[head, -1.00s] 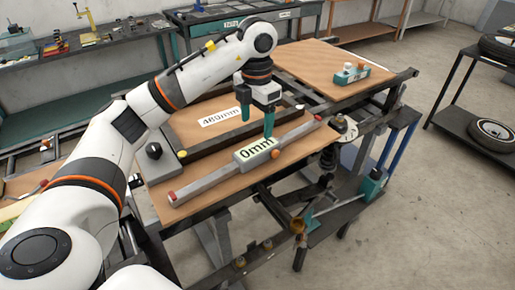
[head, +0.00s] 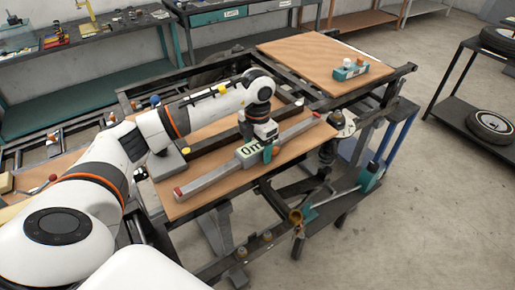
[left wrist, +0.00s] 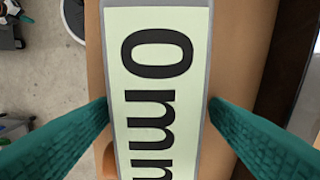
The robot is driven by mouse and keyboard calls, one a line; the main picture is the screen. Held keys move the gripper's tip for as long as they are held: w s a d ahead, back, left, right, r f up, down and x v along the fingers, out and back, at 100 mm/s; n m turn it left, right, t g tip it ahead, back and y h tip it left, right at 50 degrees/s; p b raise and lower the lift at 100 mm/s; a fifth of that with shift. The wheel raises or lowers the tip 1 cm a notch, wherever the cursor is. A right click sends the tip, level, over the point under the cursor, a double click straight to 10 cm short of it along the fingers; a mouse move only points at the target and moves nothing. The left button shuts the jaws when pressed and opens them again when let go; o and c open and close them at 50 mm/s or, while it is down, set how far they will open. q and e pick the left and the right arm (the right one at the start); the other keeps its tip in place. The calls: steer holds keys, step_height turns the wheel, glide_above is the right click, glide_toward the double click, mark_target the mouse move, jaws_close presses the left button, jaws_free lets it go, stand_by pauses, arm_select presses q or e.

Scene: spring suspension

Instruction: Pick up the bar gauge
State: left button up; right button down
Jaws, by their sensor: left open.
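The bar gauge (head: 209,180) is a long grey bar with red ends and a pale label reading "0mm". It lies on the wooden board (head: 212,207) in the head view. In the left wrist view the bar gauge (left wrist: 160,80) runs up the middle of the picture, label towards the camera. My left gripper (head: 257,151) is over the label part of the bar. Its green fingers (left wrist: 158,118) are apart, one on each side of the bar, with the bar between them. Whether they touch it cannot be told. My right gripper is not in view.
A dark bar frame (head: 205,147) lies behind the gauge on the board. A second wooden board (head: 310,58) with a small teal holder (head: 350,71) is at the back right. A teal jack (head: 371,178) stands below on the right. Open floor lies further right.

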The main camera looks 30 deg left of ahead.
arm_select(q)
steer(key=shift+d, duration=0.1)
steer(key=c, duration=1.3)
steer(key=shift+r, duration=0.1)
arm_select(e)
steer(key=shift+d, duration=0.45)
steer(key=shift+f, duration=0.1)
